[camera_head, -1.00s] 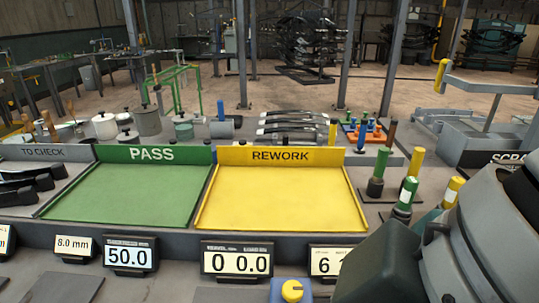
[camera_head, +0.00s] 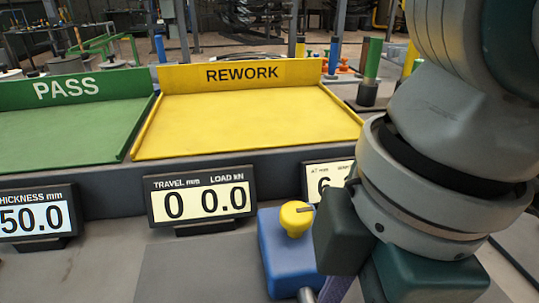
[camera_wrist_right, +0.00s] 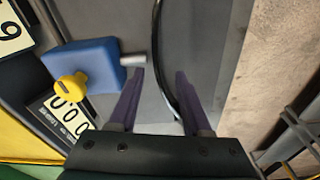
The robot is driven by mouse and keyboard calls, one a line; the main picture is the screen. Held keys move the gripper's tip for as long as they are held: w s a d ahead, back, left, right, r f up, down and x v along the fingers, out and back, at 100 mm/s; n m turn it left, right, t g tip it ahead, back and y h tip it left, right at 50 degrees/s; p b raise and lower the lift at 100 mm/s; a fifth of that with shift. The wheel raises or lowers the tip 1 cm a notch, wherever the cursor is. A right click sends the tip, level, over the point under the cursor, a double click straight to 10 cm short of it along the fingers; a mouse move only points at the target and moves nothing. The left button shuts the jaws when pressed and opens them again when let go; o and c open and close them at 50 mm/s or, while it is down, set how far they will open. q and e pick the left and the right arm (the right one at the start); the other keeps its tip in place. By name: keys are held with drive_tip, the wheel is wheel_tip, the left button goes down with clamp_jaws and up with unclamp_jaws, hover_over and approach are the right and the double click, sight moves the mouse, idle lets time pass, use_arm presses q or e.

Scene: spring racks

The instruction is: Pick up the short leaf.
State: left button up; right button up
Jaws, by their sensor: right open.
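A thin dark curved strip (camera_wrist_right: 157,62), which looks like a leaf seen nearly edge-on, runs down the right wrist view. Whether it is the short leaf I cannot tell. My right gripper (camera_wrist_right: 160,74) is open, with its two purple fingers on either side of the strip. The strip passes between the fingers, and no firm contact shows. In the head view my right arm hides the strip and most of the gripper. My left gripper is not in view.
A blue block (camera_head: 284,248) with a yellow knob (camera_head: 296,217) stands close beside the right gripper. Behind are display panels (camera_head: 200,199), the empty yellow REWORK tray (camera_head: 245,122) and the empty green PASS tray (camera_head: 65,138). Grey bench surface lies in front.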

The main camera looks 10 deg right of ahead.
drive_tip(key=f, duration=0.2)
drive_tip(key=f+b, duration=0.1)
drive_tip(key=f, duration=0.1)
drive_tip(key=shift+w+d+f, duration=0.1)
drive_tip(key=shift+w+d, duration=0.05)
drive_tip(key=shift+w, duration=0.05)
drive_tip(key=shift+f, duration=0.5)
clamp_jaws()
drive_tip(key=shift+w+r, duration=0.1)
